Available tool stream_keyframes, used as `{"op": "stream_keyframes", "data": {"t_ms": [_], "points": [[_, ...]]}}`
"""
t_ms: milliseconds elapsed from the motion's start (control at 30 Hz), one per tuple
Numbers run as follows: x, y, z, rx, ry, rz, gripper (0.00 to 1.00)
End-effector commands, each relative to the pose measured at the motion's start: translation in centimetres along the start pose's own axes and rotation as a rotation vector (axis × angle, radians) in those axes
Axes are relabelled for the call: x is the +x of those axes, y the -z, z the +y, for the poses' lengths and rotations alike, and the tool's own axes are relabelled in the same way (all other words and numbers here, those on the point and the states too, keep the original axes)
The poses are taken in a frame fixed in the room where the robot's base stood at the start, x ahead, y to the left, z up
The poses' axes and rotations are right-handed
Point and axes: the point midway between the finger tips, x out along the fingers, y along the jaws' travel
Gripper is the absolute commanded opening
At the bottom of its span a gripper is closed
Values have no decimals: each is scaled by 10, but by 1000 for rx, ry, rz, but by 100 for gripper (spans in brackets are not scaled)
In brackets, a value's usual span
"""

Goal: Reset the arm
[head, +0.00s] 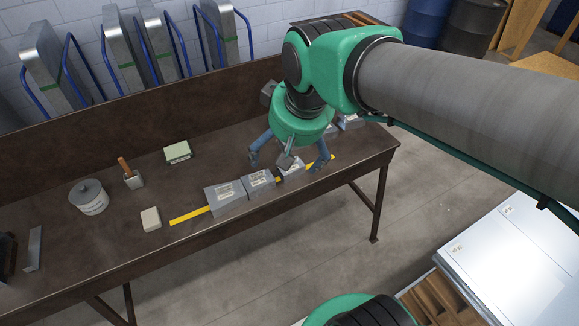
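My arm (440,85) reaches in from the right edge in the head view and bends down over the brown workbench (110,165). My gripper (288,162) hangs at its end, pointing down over the right half of the bench. Its two blue-grey fingers are spread wide apart, and I see nothing held between them. A grey block (292,166) with a pale label shows below and between the fingers, partly hidden. I cannot tell the exact height of the fingertips above it.
Grey labelled blocks (226,197) line a yellow strip (190,216). A lidded tin (89,196), a small cup (133,180), a green-and-white box (177,152) and a pale block (150,219) stand left. Metal sheets (525,245) are stacked lower right.

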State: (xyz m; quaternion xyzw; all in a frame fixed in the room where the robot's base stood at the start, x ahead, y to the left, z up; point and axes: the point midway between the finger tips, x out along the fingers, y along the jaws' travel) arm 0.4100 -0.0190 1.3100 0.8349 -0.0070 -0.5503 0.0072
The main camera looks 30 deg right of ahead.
Motion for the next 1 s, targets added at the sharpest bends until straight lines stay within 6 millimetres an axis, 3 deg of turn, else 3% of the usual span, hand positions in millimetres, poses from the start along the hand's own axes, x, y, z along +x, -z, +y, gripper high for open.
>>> {"op": "stream_keyframes", "data": {"t_ms": [200,467,800,1000], "points": [[27,50,17,0,-8,-59,100],[71,103,41,-2,-13,-126,100],[148,155,79,-3,-13,-212,100],[203,175,103,-2,-8,-263,100]]}}
